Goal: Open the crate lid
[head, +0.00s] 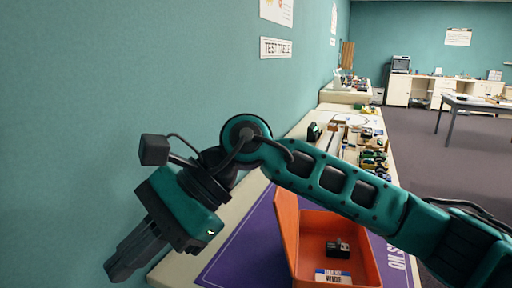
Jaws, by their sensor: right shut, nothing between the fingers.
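An orange crate (370,262) sits on a purple mat at the near end of the table, with a paper label on its near side. An orange panel, apparently its lid (287,225), stands raised at the crate's left side, and the crate's inside shows. A small dark item (338,248) lies inside. My right gripper (122,266) is shut and empty, pointing down and left near the wall, well left of the crate and not touching the lid. My right arm passes over the far part of the crate and hides some of it. My left gripper is out of view.
The purple mat (237,245) lies on the pale table, which runs along the teal wall (100,90) at left. Several small parts and bins (373,160) stand farther along it. Open floor (440,170) lies to the right.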

